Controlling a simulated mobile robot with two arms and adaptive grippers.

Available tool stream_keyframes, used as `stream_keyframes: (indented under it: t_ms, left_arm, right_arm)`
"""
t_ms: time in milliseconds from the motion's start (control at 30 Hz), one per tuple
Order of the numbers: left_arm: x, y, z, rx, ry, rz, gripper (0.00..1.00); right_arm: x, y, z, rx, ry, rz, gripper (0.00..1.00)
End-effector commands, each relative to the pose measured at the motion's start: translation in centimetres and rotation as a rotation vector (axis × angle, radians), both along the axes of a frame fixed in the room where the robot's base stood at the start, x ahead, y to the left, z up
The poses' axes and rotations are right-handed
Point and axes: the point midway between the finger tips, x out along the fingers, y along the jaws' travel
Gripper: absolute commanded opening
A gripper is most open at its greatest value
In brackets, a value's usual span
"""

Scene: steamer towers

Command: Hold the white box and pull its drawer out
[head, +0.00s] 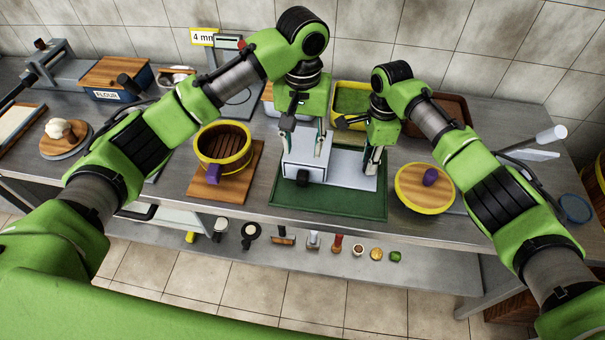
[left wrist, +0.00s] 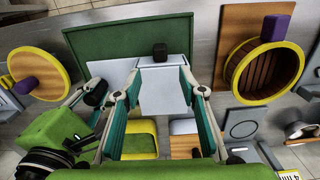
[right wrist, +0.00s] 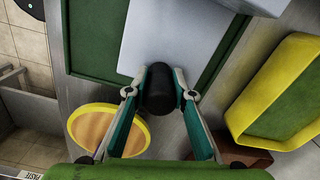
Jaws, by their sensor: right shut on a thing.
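The white box (head: 306,158) stands on a green tray (head: 290,200), with a dark knob (head: 303,180) on its near side. Its pale drawer (head: 352,172) sticks out to the right. My left gripper (head: 305,142) is over the box from above, a finger at each side. In the left wrist view the box (left wrist: 164,95) lies between the widely spread fingers; I cannot tell whether they press on it. My right gripper (head: 373,163) is at the drawer's right end. In the right wrist view it is shut on a black knob (right wrist: 158,92) there.
A wooden steamer with a yellow rim (head: 222,147) stands on a board to the left. A round yellow-rimmed lid (head: 424,188) lies close at the right. A yellow-edged green tray (head: 352,98) is behind. Several small items sit on the lower shelf.

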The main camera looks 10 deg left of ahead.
Motion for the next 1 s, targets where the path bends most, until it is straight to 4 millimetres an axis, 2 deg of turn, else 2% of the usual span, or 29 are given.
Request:
stream_keyframes:
  t_ms: [167, 400, 600, 800, 1000]
  left_arm:
    - [-0.1, 0.1, -2.6, 0.003, 0.006, 0.001, 0.38]
    - [-0.1, 0.1, -7.5, 0.003, 0.005, 0.001, 0.38]
    - [-0.1, 0.1, -10.5, 0.002, 0.003, 0.001, 0.38]
    - [0.0, 0.0, -11.6, 0.001, 0.000, 0.000, 0.38]
    - [0.0, 0.0, -11.7, 0.001, 0.000, 0.000, 0.38]
  right_arm:
    - [-0.1, -0.1, -0.2, -0.002, 0.005, -0.002, 0.00]
    - [-0.2, -0.1, -0.2, -0.002, 0.006, -0.002, 0.00]
    - [-0.2, -0.1, -0.2, -0.003, 0.007, -0.002, 0.00]
    - [-0.2, -0.1, -0.2, -0.003, 0.007, -0.002, 0.00]
    - [-0.2, -0.1, -0.2, -0.003, 0.007, -0.001, 0.00]
